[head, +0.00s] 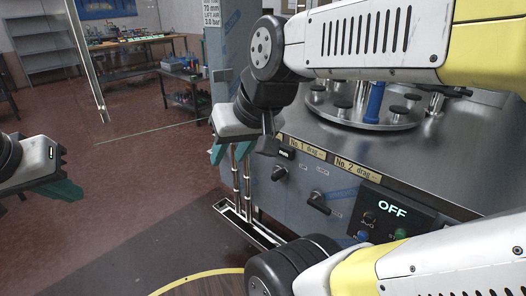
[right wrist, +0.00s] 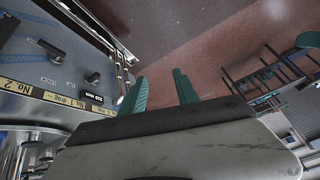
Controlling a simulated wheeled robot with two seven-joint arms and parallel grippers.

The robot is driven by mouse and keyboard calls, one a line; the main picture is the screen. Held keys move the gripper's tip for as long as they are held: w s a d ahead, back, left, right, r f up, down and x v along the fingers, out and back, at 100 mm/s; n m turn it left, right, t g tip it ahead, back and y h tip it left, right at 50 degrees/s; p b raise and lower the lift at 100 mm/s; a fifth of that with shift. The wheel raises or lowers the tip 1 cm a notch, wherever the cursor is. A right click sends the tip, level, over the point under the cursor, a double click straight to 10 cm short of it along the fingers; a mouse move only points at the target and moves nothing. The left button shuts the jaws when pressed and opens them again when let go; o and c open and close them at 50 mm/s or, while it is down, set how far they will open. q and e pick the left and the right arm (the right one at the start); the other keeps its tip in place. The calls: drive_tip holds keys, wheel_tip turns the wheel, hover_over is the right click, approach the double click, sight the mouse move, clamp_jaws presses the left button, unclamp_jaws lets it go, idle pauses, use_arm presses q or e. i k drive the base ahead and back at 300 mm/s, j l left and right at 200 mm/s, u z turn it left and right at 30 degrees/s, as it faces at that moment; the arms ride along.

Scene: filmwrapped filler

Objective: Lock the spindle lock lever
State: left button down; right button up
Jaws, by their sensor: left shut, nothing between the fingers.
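A black lever handle (head: 318,203) sits on the machine's blue-grey front panel. It also shows in the right wrist view (right wrist: 50,50). A smaller black knob (head: 279,173) is up and left of it. No spindle lock label can be read clearly, so I cannot be sure which one is the lock lever. My right gripper (head: 228,151) is at the panel's left edge, left of both, with its teal fingers apart and nothing between them; the right wrist view shows this too (right wrist: 160,92). My left gripper (head: 64,191) is shut and empty at the far left, away from the machine.
The machine has a metal turntable (head: 362,115) with a blue post (head: 374,102) on top, and a display reading OFF (head: 392,210). Metal rods and a floor channel (head: 245,225) stand at its left side. A workbench (head: 130,42) is far back. The floor at left is clear.

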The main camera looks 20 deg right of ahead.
sight(312, 202)
drive_tip(key=j+z, duration=0.1)
drive_tip(key=z, duration=1.55)
